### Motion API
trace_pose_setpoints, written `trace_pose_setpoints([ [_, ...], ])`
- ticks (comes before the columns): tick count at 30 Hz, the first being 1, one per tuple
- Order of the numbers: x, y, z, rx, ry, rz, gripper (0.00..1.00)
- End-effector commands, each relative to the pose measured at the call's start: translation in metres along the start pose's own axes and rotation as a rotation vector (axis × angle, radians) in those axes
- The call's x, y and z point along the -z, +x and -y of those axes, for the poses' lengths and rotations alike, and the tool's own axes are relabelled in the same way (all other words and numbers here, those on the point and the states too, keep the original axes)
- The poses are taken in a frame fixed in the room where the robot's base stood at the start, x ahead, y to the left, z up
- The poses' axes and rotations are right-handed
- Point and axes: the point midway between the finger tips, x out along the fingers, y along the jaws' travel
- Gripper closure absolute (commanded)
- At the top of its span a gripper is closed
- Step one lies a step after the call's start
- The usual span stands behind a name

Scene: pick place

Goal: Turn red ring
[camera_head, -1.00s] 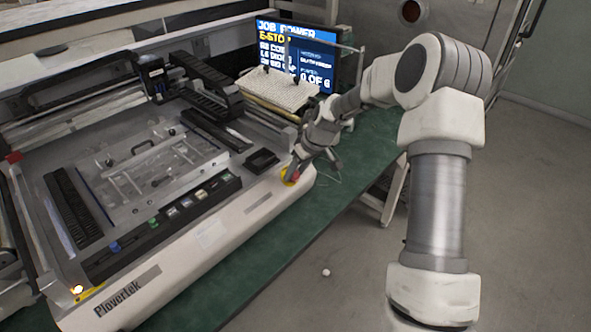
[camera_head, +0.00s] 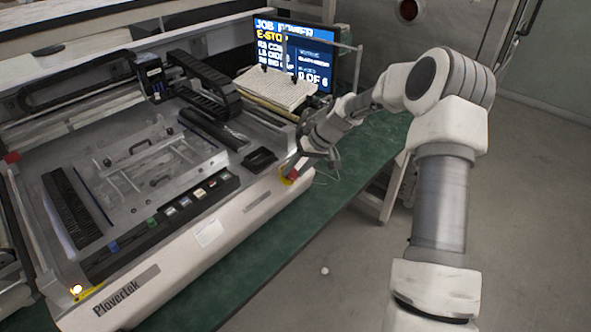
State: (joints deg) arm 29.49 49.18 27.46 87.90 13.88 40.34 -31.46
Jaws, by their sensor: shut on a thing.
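The red ring (camera_head: 293,174) sits on a yellow base (camera_head: 285,181) at the right front corner of the white machine (camera_head: 200,240). Only a small part of the red shows; my gripper covers the rest. My gripper (camera_head: 297,167) is at the ring, reaching in from the right, and is shut on it. The fingertips are small and partly hidden here. The screen (camera_head: 300,55) behind shows "E-STOP" in yellow letters.
A row of coloured buttons (camera_head: 185,203) runs along the machine's front panel. A black tray (camera_head: 259,160) lies left of my gripper.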

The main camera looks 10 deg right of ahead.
Motion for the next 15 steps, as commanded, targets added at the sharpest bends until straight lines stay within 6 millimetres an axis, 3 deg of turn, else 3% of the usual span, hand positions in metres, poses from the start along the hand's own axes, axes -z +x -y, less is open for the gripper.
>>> trace_pose_setpoints([
  [6, 0.0002, 0.0005, 0.0002, 0.000, -0.001, -0.001, 1.00],
  [7, 0.0002, 0.0005, 0.0003, 0.000, -0.001, -0.001, 0.43],
  [11, 0.0001, 0.0005, 0.0002, 0.000, -0.001, 0.000, 0.20],
  [15, 0.0001, 0.0003, 0.0002, 0.000, -0.001, 0.000, 0.18],
])
